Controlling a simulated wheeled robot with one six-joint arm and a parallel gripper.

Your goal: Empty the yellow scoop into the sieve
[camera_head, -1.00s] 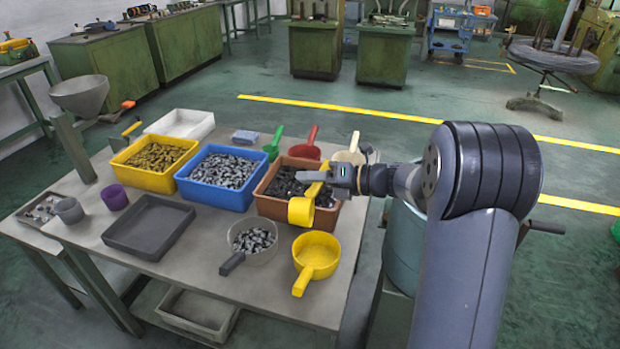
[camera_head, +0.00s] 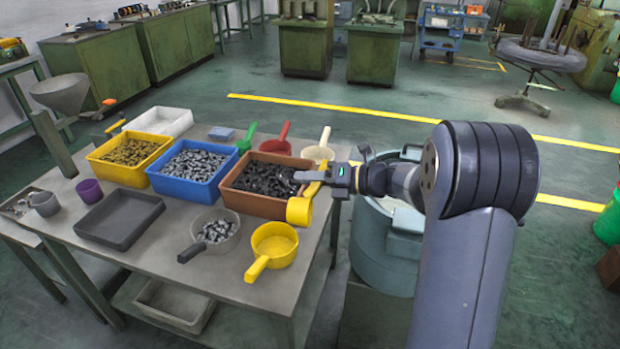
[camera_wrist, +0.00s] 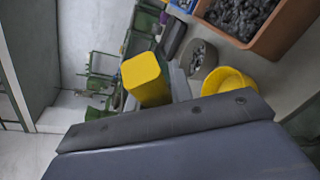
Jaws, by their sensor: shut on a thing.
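My gripper (camera_head: 322,176) is shut on the handle of a yellow scoop (camera_head: 299,210). The scoop hangs in the air beside the front right corner of the brown bin; it also shows in the wrist view (camera_wrist: 146,79). Its opening is turned away, so I cannot see what it holds. A round grey pan with a dark handle (camera_head: 212,240), holding grey metal pieces, stands at the table's front; it may be the sieve, but I cannot tell for sure. A yellow round pan with a handle (camera_head: 275,243) stands to its right and looks empty.
On the table are a brown bin (camera_head: 254,207) of dark pieces, a blue bin (camera_head: 200,191), a yellow bin (camera_head: 125,178) and an empty dark tray (camera_head: 119,219). Green, red and cream scoops stand behind the brown bin. A teal drum (camera_head: 385,250) stands right of the table.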

